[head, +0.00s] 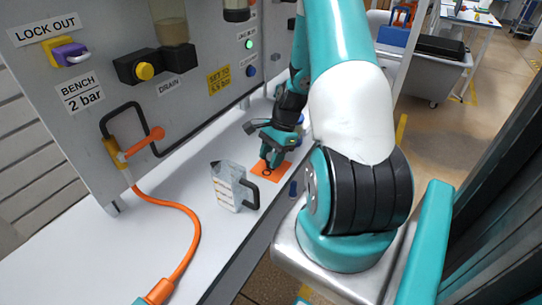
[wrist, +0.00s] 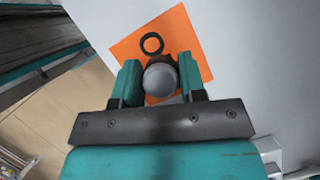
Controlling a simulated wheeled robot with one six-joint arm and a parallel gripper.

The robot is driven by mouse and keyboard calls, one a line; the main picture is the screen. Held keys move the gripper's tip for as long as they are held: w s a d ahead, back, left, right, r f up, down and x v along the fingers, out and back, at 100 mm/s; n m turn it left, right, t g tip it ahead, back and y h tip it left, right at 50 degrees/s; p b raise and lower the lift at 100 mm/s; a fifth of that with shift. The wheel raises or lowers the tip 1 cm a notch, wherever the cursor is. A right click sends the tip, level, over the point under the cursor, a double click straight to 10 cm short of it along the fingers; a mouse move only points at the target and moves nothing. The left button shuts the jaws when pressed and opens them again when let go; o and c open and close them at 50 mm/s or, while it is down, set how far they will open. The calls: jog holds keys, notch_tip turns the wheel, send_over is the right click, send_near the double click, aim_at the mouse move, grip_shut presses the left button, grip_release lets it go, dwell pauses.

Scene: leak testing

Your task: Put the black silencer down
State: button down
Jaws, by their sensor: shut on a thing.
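My gripper (head: 273,157) is low over an orange square (head: 262,178) on the white bench. In the wrist view my gripper (wrist: 159,85) has its two teal fingers shut on the black silencer (wrist: 160,77), whose rounded end looks grey from here, with a dark edge beyond it. The silencer is over the orange square (wrist: 190,38); I cannot tell whether it touches it. A black ring (wrist: 152,43) lies flat on the square just beyond the silencer. In the head view the silencer is mostly hidden by my fingers.
An orange hose (head: 190,245) runs along the bench from the grey panel (head: 195,60). The bench (head: 90,250) is clear at front left.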

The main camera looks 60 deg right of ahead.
jog(key=shift+f, duration=0.1)
jog(key=c, duration=0.7)
grip_release()
jog(key=v, duration=1.2)
jog(key=w+a+r+n, duration=0.1)
jog(key=a+r+n, duration=0.2)
jog(key=a+n, duration=0.35)
jog(key=w+a+r+n, duration=0.2)
jog(key=a+r+n, duration=0.15)
jog(key=a, duration=0.55)
jog(key=w+a+r+n, duration=0.1)
jog(key=a+r+n, duration=0.25)
jog(key=a, duration=0.45)
jog(key=s+a+r+n, duration=0.1)
jog(key=s+a+n, duration=0.3)
jog(key=a+n, duration=0.1)
jog(key=s+a+r+n, duration=0.1)
jog(key=s+a+n, duration=0.3)
jog(key=a, duration=0.1)
jog(key=s+a+r+n+g, duration=0.1)
jog(key=s+a+r+n, duration=0.1)
jog(key=s+a+n, duration=0.2)
jog(key=shift+s+a+n+b, duration=0.2)
jog(key=shift+a+n, duration=0.25)
jog(key=shift+a, duration=0.1)
jog(key=shift+s+a+n+b, duration=0.2)
jog(key=shift+a+n, duration=0.2)
jog(key=shift+a, duration=0.15)
